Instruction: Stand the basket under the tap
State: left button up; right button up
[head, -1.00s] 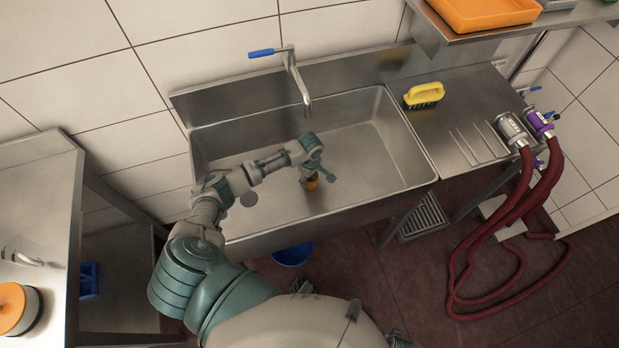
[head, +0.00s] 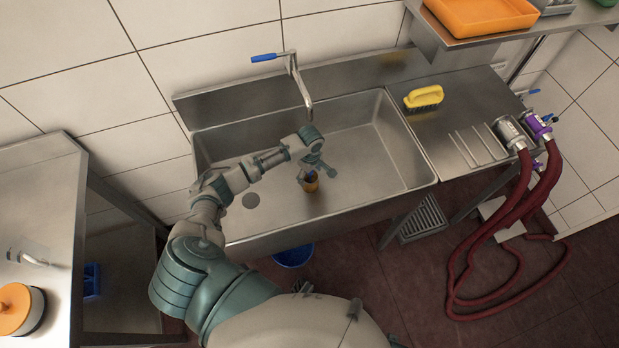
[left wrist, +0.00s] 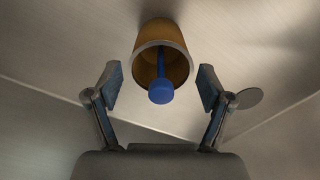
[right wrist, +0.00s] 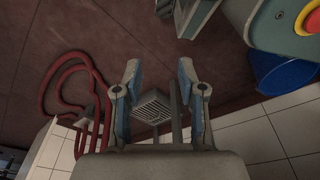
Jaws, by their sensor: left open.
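A small orange-brown cylindrical container (head: 312,186), the only basket-like thing I see in the sink, stands on the sink floor. A blue round-ended piece (left wrist: 160,91) shows inside its mouth in the left wrist view. My left gripper (head: 317,172) is open just behind and over it; in the left wrist view the container (left wrist: 150,40) lies ahead between the spread fingers, apart from both. The tap (head: 296,75) has a blue lever and its spout hangs over the sink's back part, behind the gripper. My right gripper (right wrist: 158,70) is open and empty, above the floor.
The steel sink (head: 405,150) is otherwise clear, with a round drain at left. A yellow brush (head: 424,97) lies on the right drainboard. Red hoses (head: 480,240) hang at right. A blue bucket (head: 293,255) stands on the floor in front.

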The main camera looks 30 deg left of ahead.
pick_arm(q)
jog(key=shift+a+r, duration=0.15)
jog(key=shift+r, duration=0.6)
jog(key=shift+a+r, duration=0.1)
jog(key=shift+r, duration=0.65)
jog(key=shift+d, duration=0.15)
